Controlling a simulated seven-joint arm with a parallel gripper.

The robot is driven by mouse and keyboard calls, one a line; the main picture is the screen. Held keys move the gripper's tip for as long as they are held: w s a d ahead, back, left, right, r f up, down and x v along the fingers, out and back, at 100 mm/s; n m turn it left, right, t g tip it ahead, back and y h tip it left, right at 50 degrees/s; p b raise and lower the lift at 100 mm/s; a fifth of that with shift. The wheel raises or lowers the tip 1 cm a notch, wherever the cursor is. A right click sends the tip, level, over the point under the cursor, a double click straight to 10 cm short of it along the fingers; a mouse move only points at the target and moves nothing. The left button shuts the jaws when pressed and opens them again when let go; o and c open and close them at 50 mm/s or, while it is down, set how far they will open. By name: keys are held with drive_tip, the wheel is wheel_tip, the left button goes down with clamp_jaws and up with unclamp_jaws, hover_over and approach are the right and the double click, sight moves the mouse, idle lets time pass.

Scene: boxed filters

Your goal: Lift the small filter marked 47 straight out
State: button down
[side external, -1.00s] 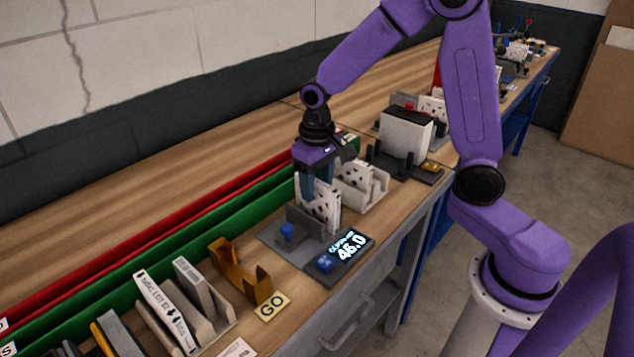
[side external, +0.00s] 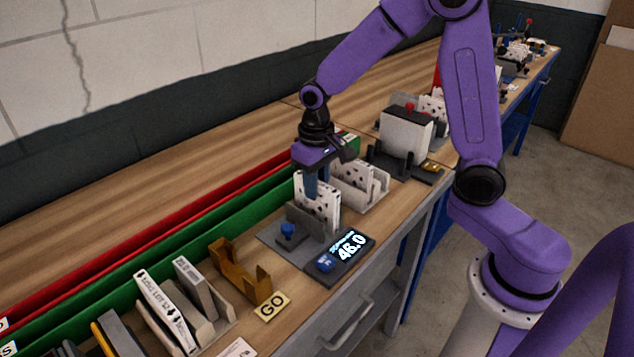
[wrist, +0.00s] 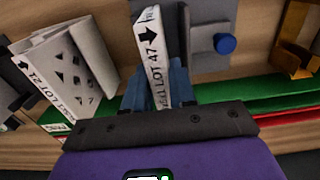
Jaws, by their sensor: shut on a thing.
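The filter marked LOT 47 (wrist: 153,62) is a thin white slab with a printed edge and an arrow. In the wrist view it stands between the blue fingers of my gripper (wrist: 157,92), which is shut on it. In the side view the same filter (side external: 320,208), white with dark holes, stands upright in a grey holder (side external: 302,226) with a blue knob. My gripper (side external: 316,186) is on its upper part from above. The filter's lower end is hidden, so I cannot tell whether it touches the holder's base.
A dark display (side external: 340,256) with lit digits lies in front. A filter marked LOT 21 (wrist: 48,75) stands in a nearby rack (side external: 374,198). A brown bracket (side external: 240,272), a GO tag (side external: 271,306) and a rack of boxed filters (side external: 165,308) are at left. Green (side external: 200,220) and red rails run behind.

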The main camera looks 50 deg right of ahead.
drive_tip(key=shift+a, duration=0.4)
idle(0.7)
drive_tip(key=c, duration=0.8)
unclamp_jaws()
drive_tip(key=shift+c, duration=0.2)
drive_tip(key=shift+r, duration=0.15)
wheel_tip(320, 180, up, 17)
drive_tip(key=s+f+n, duration=0.5)
drive_tip(key=s+n, duration=0.1)
drive_tip(key=s, duration=0.6)
drive_tip(key=s+f+n, duration=0.6)
drive_tip(key=s, duration=0.6)
drive_tip(key=shift+d+f, duration=0.15)
drive_tip(key=shift+d, duration=0.05)
drive_tip(key=shift+s+d+f+n, duration=0.2)
drive_tip(key=shift+s+f+n, duration=0.1)
drive_tip(key=shift+s, duration=0.1)
drive_tip(key=shift+c, duration=0.4)
